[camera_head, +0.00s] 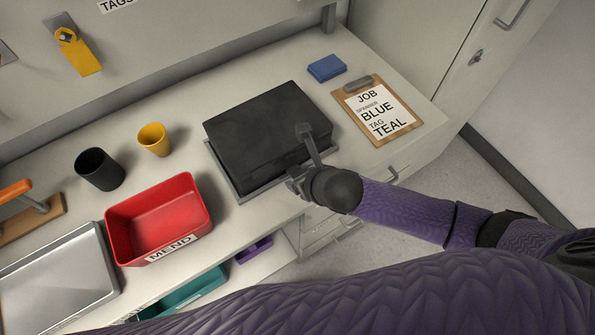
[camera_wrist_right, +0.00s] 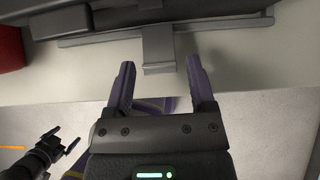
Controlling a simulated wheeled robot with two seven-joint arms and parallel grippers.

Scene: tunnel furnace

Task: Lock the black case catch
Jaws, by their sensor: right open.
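The black case (camera_head: 265,130) lies closed on a grey tray-like base (camera_head: 225,180) on the bench. In the right wrist view the case's front edge (camera_wrist_right: 210,9) is at the top, and a grey catch plate (camera_wrist_right: 158,50) hangs at its middle. My right gripper (camera_wrist_right: 159,64) is open, its fingertips on either side of the catch's lower end and apart from it. In the head view my right gripper (camera_head: 295,184) is at the case's front edge, largely hidden by its wrist. My left gripper (camera_wrist_right: 67,138) shows small at lower left in the wrist view, fingers apart.
A red MEND bin (camera_head: 160,215), a black cup (camera_head: 99,169) and a yellow cup (camera_head: 154,139) stand left of the case. A clipboard (camera_head: 398,133) and blue block (camera_head: 327,68) lie to its right. Drawers (camera_head: 330,225) sit below the bench edge.

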